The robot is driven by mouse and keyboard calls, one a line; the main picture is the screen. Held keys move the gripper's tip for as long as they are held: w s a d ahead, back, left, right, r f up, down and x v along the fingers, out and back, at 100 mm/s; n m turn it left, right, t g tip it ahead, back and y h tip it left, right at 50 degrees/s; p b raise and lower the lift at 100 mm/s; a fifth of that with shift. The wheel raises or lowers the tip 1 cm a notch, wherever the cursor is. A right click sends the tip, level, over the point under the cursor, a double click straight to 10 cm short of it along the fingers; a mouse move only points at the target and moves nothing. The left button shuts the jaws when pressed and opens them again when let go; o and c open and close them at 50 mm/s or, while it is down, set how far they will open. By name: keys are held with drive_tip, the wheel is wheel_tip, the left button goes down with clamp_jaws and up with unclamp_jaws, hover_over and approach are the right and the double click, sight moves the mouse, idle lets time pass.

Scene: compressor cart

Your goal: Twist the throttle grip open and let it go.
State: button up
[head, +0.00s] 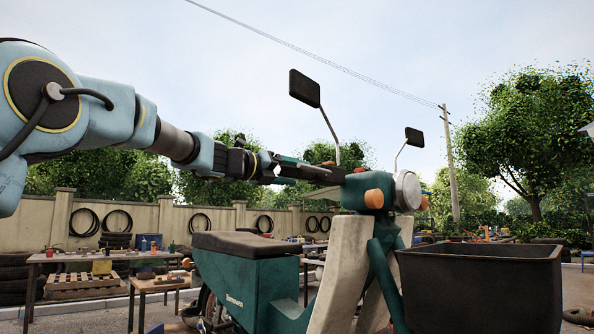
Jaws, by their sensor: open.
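A dark throttle grip (322,174) sticks out to the left from the handlebar of a teal scooter (262,281). My gripper (284,169) comes in from the left at the height of the grip, and its jaws are open. Its fingertips overlap the outer end of the grip in the head view. I cannot tell whether they touch it or stand around it. The inner end of the grip meets the teal headlight housing (356,192).
A mirror (305,88) on a thin stalk rises above the grip; a second mirror (414,137) stands farther right. Orange indicators (374,198) flank the headlight (406,190). The black seat (245,244) lies below my arm. A dark cargo box (480,295) fills the front right.

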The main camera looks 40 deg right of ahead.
drive_tip(key=shift+d, duration=0.65)
clamp_jaws()
